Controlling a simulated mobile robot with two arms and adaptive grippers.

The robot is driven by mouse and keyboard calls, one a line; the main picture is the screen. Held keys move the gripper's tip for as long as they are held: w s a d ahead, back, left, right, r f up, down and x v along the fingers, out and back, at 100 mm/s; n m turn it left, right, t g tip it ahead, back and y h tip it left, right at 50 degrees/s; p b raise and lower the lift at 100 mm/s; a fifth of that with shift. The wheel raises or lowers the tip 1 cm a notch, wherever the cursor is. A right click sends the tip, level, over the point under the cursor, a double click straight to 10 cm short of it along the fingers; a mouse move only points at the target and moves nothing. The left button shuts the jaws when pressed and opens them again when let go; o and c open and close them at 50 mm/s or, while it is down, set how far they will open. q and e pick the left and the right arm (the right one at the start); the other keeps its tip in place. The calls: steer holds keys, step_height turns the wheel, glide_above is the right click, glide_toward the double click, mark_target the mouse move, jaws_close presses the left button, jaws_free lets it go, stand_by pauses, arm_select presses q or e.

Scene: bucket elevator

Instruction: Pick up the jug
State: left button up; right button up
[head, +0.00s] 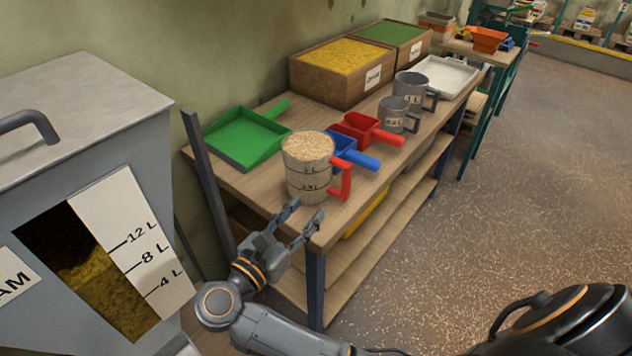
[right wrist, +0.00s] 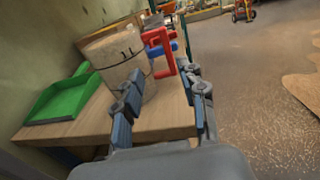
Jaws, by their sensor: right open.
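The jug (head: 308,178) is a clear cylinder with dark level marks and a red handle on its right side. It stands upright on the near end of the wooden table and is filled to the top with pale grain. It also shows in the right wrist view (right wrist: 112,55), its red handle (right wrist: 160,52) to the right. My right gripper (head: 304,222) is open and empty just in front of the jug, at the table's near edge. In the right wrist view its fingers (right wrist: 163,98) point toward the jug and handle. My left gripper is not in view.
A green dustpan (head: 245,138) lies left of the jug. Blue (head: 350,150) and red (head: 368,130) scoops lie behind it, then grey measuring jugs (head: 398,115). Wooden grain boxes (head: 310,85) stand against the wall. A grey bin (head: 90,130) with a level window stands at left.

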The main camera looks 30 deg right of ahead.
steer(key=p, duration=0.2)
glide_toward(344, 175)
steer(key=x, duration=0.4)
steer(key=shift+w+f, duration=0.15)
steer(key=shift+w, duration=0.2)
steer(key=x, duration=0.1)
steer(key=p+x, duration=0.1)
steer(key=x, duration=0.2)
steer(key=shift+s+d+p, duration=0.2)
steer(key=shift+d+p, duration=0.15)
steer(key=shift+d, duration=0.1)
steer(key=shift+w+d, duration=0.25)
steer(key=shift+d, duration=0.1)
jaws_close()
